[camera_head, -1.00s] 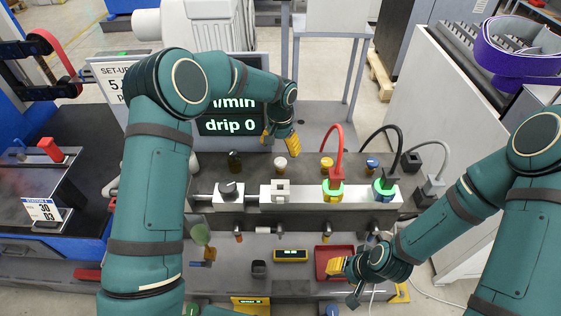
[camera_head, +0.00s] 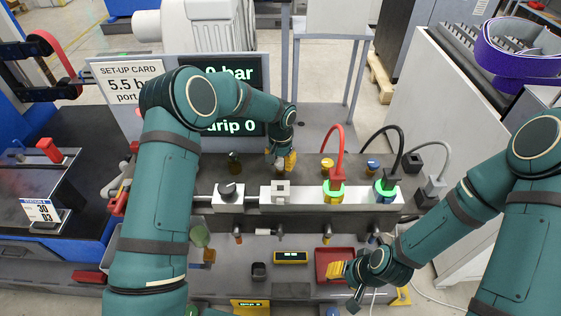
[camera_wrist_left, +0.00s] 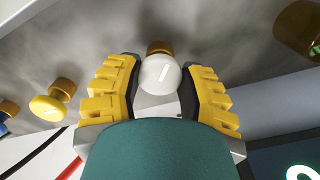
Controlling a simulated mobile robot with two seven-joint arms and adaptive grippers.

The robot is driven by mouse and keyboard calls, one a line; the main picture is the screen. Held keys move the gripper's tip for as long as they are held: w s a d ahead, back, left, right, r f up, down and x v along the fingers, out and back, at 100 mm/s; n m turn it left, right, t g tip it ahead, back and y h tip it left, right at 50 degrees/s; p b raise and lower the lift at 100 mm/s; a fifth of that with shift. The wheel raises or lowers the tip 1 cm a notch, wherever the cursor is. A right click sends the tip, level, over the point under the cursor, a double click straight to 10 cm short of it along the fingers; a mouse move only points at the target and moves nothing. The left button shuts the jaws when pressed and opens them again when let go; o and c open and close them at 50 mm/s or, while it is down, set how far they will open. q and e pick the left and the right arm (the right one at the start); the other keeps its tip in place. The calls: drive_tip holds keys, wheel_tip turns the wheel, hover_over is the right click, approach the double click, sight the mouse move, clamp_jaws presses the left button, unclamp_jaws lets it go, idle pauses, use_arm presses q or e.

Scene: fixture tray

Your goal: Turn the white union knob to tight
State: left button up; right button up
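The white union knob (camera_wrist_left: 160,74) shows in the left wrist view, round with a slanted line on its face and a brass collar behind it. My left gripper (camera_wrist_left: 158,80) has its yellow fingers apart, one on each side of the knob. I see dark pads close to the knob but no clear contact. In the head view my left gripper (camera_head: 283,162) is over the knob's place in the back row and largely hides the knob. My right gripper (camera_head: 346,279) hangs by the red tray at the front; its finger opening is unclear.
A yellow knob (camera_head: 327,164) and a blue knob (camera_head: 372,165) stand to the right in the same row, a dark knob (camera_head: 234,160) to the left. Red and black hoses rise from green-lit ports on the white manifold (camera_head: 258,196). A display (camera_head: 236,75) stands behind.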

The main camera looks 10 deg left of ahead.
sight(280, 162)
use_arm(q)
drive_tip(key=shift+m, duration=0.3)
drive_tip(key=shift+c, duration=0.4)
drive_tip(key=m, duration=0.9)
idle(0.3)
drive_tip(key=o, duration=1.2)
drive_tip(key=shift+r, duration=0.1)
wheel_tip(280, 162, up, 12)
drive_tip(key=shift+f, duration=0.1)
